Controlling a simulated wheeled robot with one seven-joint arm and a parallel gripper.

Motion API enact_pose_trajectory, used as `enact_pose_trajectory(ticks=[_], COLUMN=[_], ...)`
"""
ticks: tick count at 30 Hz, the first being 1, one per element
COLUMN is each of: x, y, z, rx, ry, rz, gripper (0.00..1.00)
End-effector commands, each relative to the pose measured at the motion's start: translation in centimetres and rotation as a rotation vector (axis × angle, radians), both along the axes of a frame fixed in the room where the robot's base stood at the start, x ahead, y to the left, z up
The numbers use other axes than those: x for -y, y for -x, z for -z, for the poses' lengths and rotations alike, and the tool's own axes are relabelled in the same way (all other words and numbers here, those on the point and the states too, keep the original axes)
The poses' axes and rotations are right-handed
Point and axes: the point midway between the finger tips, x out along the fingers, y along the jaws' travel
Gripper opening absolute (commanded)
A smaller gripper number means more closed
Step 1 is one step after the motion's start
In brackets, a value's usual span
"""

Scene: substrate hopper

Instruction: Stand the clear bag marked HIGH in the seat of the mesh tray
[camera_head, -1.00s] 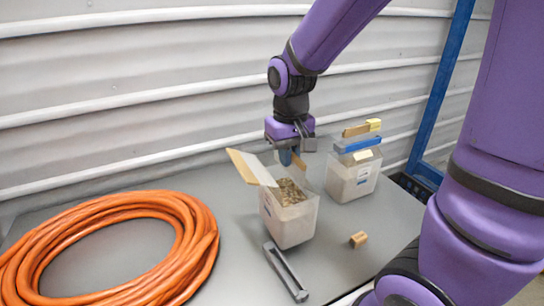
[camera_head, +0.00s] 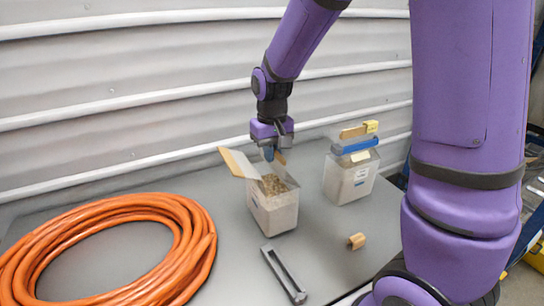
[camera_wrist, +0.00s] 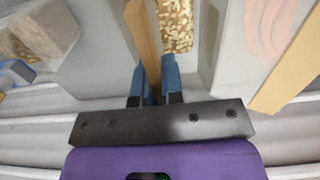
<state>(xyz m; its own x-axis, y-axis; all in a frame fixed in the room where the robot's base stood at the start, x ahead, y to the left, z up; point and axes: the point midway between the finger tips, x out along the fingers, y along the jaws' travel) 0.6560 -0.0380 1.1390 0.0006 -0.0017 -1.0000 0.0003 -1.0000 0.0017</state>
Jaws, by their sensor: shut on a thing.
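I see no mesh tray that I can make out, and I cannot read the word HIGH on anything. A clear-walled, box-shaped bag (camera_head: 274,215) stands upright with its top open and brown granules inside. Its left flap (camera_head: 238,163) carries a tan strip and leans outward. My gripper (camera_head: 270,156) is at the bag's far rim, shut on a second tan strip. In the wrist view the strip (camera_wrist: 143,32) runs between the blue fingertips, beside the granules (camera_wrist: 176,25). Whether the bag's base touches the table is unclear.
A second clear container (camera_head: 348,183) with a blue clip (camera_head: 355,147) stands to the right. A grey channel piece (camera_head: 283,274) and a small tan block (camera_head: 356,241) lie in front. An orange hose coil (camera_head: 110,205) fills the left. A ribbed wall (camera_head: 120,90) stands behind.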

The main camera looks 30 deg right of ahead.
Motion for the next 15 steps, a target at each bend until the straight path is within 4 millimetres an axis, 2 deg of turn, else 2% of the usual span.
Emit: enact_pose_trajectory(ticks=[3, 15], x=[-0.01, 0.00], y=[-0.01, -0.02], z=[1.00, 1.33], rx=[0.000, 0.001], ry=[0.000, 0.000], rz=[0.000, 0.000], gripper=[0.00, 0.00])
